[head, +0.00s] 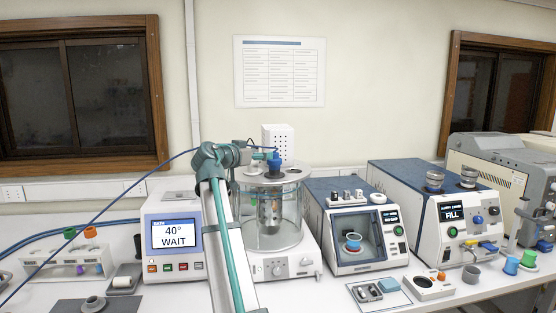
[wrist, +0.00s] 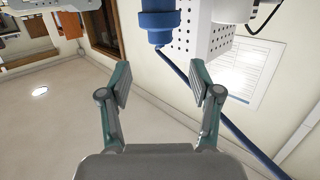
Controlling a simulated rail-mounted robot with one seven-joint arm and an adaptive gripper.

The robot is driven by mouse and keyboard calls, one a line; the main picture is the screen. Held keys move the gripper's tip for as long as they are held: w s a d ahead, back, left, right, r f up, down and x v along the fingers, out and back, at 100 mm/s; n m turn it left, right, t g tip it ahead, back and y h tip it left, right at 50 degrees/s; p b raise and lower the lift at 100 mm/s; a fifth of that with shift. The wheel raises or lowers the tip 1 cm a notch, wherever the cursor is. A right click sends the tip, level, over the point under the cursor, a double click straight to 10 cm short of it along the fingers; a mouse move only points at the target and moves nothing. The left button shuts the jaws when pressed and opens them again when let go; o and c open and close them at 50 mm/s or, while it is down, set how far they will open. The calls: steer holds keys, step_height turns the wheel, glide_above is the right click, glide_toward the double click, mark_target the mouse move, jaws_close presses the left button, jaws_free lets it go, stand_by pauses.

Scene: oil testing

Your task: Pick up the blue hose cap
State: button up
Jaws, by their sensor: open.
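The blue hose cap (head: 275,163) is above the glass bath vessel (head: 270,220), with a thin blue hose leading off from it. In the wrist view the blue cap (wrist: 158,22) is at the top centre, roughly in line with the gap between my fingers and beyond their tips. My gripper (wrist: 163,78) is open, with nothing between its fingers. In the head view my gripper (head: 262,153) is small and right beside the cap. I cannot tell there whether they touch.
A white perforated box (head: 278,141) stands right behind the cap. The blue hose (head: 110,217) sweeps left across the bench. A display unit (head: 175,242) reads "40° WAIT". Blue-topped testers (head: 350,215) stand to the right, with small parts at the bench front.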

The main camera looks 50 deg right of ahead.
mark_target(274, 153)
steer(key=d+p, duration=0.1)
steer(key=d, duration=0.2)
steer(key=d+f+p, duration=0.1)
steer(key=d, duration=0.2)
steer(key=d+p, duration=0.1)
steer(key=d, duration=0.1)
steer(key=shift+w+d+f, duration=0.1)
steer(key=shift+d+f, duration=0.2)
steer(key=shift+d, duration=0.1)
steer(key=c, duration=1.1)
steer(key=shift+c, duration=0.2)
steer(key=shift+r, duration=0.15)
